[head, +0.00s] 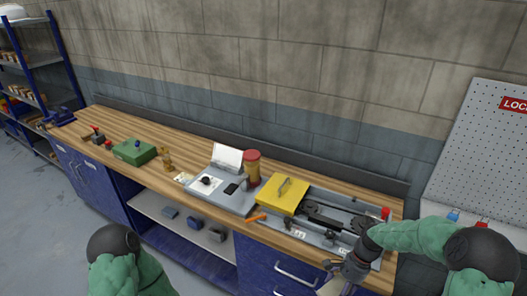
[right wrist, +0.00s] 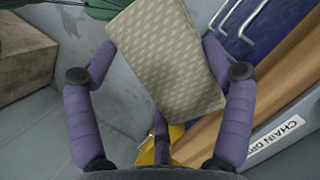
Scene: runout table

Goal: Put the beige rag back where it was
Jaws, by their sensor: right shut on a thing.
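The beige rag (right wrist: 168,55) has a pale woven pattern and hangs between the two purple-padded fingers of my right gripper (right wrist: 160,48) in the right wrist view. The gripper is shut on it. In the head view my right gripper (head: 345,274) is at the bottom, in front of the bench's right end, and a pale corner of the rag (head: 329,288) shows below it, cut off by the picture edge. My left arm shows only in part at the lower left, and its gripper is out of the picture.
The wooden bench (head: 112,122) carries a grey tray (head: 323,192) with dark parts, a yellow cover (head: 283,196), a red-yellow canister (head: 252,168) and a green box (head: 134,152). A "CHAIN DR..." label (right wrist: 275,136) shows near the right finger. Drawer handles (head: 295,273) stick out from the front.

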